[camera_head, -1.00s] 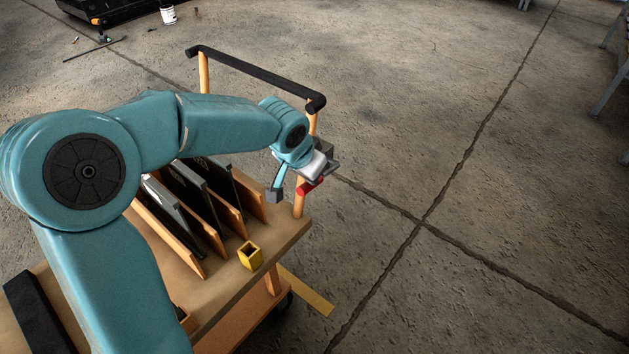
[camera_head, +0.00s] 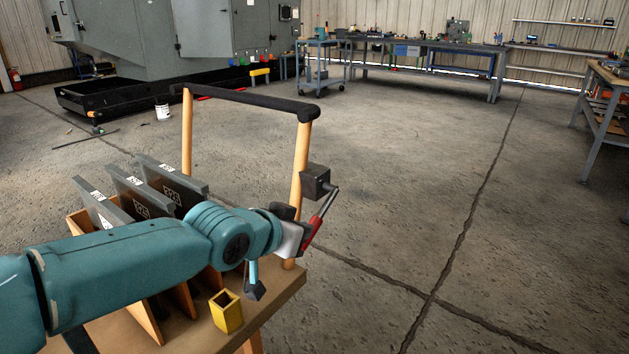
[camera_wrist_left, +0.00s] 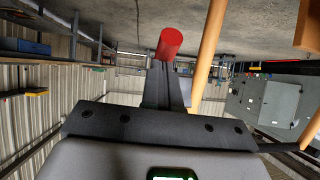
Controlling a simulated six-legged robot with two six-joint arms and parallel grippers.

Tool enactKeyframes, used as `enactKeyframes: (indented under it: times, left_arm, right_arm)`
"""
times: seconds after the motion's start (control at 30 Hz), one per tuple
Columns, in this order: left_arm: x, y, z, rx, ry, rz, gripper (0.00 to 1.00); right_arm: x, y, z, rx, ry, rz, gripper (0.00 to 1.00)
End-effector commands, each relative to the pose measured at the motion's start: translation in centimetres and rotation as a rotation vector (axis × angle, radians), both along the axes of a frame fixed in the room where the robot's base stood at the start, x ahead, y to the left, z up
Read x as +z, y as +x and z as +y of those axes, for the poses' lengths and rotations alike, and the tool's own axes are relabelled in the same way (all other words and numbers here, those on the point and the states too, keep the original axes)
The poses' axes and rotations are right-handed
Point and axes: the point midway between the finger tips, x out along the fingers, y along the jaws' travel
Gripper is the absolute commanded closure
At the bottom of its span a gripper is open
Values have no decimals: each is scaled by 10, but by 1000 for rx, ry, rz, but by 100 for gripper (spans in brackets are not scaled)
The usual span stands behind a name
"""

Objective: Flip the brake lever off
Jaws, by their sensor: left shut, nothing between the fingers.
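The brake lever is a grey rod with a red grip (camera_head: 313,232), hanging from a dark box (camera_head: 315,183) on the cart's right wooden upright. The rod slopes down and left from the box. My left gripper (camera_head: 306,238) is at the red grip, with its fingers partly hidden in the head view. In the left wrist view the shut fingers (camera_wrist_left: 164,82) point at the red grip (camera_wrist_left: 169,43), which shows just beyond their tips; I cannot tell whether they touch. Nothing is between the fingers. My right gripper is not in view.
The cart has a black push bar (camera_head: 250,102) on wooden uprights (camera_head: 300,165). Grey panels (camera_head: 130,190) stand in slots on its deck. A yellow open block (camera_head: 226,311) sits near the deck edge, below my arm. The floor right of the cart is clear.

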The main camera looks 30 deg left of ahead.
Motion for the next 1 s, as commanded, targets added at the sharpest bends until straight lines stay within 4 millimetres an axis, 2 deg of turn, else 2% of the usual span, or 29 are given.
enactKeyframes:
  times: [0.03, 0.2, 0.73, 0.87, 1.0]
  left_arm:
    - [-5, 0, 0, 0, 0, 0, 100]
    - [-8, 0, 0, -1, 0, 3, 100]
    - [-12, -2, -1, -1, -1, 18, 100]
    - [-7, -2, -1, -2, 0, 17, 100]
    - [7, -2, -1, -2, 0, 10, 100]
  right_arm:
    - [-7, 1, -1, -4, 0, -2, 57]
    - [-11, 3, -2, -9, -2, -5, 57]
    - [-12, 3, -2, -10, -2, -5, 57]
    - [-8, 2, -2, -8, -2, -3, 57]
    - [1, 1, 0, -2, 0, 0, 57]
